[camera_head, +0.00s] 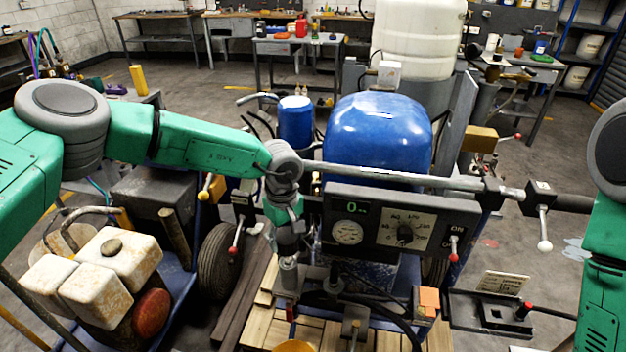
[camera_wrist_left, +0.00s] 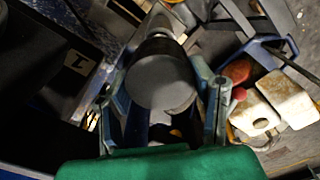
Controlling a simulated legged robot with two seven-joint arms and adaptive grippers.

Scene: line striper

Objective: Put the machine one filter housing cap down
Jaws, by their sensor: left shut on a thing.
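My left gripper (camera_head: 289,262) hangs down in front of the blue machine, left of the gauge panel. In the left wrist view its two fingers (camera_wrist_left: 160,108) close on the sides of a dark grey round cap (camera_wrist_left: 160,78). The cap's flat end faces the wrist camera. A grey cylinder (camera_head: 288,274) shows below the wrist in the head view, over wooden planks. I cannot tell whether the cap touches the part beneath it. My right arm shows at the right edge, but its gripper is out of view.
The gauge panel (camera_head: 391,222) and a long grey bar (camera_head: 400,177) are close to my left wrist. A blue tank (camera_head: 378,130) stands behind. A wooden pallet (camera_head: 320,335) lies below. A machine with stained white tanks (camera_head: 118,258) stands at left.

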